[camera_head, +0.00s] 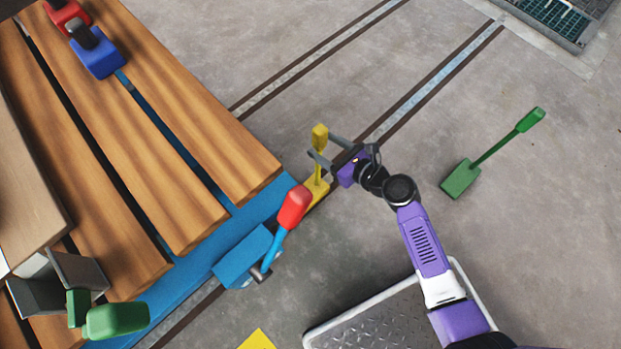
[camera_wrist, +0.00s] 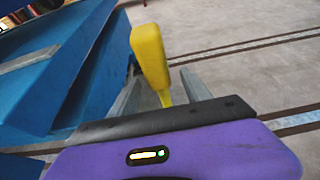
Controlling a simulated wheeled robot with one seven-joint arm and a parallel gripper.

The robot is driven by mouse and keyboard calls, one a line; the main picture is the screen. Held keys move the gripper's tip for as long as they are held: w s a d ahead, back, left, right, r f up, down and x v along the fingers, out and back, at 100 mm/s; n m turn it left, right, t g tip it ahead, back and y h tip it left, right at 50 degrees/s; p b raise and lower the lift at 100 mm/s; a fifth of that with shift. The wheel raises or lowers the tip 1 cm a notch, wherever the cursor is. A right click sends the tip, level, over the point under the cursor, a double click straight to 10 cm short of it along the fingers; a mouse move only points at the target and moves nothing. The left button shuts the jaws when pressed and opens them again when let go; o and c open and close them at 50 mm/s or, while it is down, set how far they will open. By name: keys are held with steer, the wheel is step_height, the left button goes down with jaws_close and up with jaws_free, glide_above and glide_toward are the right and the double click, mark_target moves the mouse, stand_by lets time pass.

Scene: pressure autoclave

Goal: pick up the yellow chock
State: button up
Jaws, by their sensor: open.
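The yellow chock (camera_head: 317,189) stands on the floor beside the blue cart's corner, with an upright handle topped by a yellow grip (camera_head: 320,137). In the wrist view the yellow grip (camera_wrist: 150,58) rises between the two grey fingers. My gripper (camera_head: 321,146) is open, its fingers on either side of the chock's handle. I cannot tell whether either finger touches it. The lower part of the chock is hidden in the wrist view behind my gripper body.
A blue cart with wooden planks (camera_head: 180,130) fills the left. A red-topped lever (camera_head: 294,207) stands close to the chock. A green chock with a handle (camera_head: 461,178) lies on open floor at right. Floor rails (camera_head: 430,88) run past. A metal step plate (camera_head: 380,320) is at the bottom.

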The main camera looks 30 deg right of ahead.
steer(key=b+x, duration=0.2)
steer(key=x, duration=0.3)
steer(key=shift+w+a, duration=0.1)
steer(key=shift+w, duration=0.1)
jaws_close()
stand_by(1.1)
steer(key=shift+r, duration=0.2)
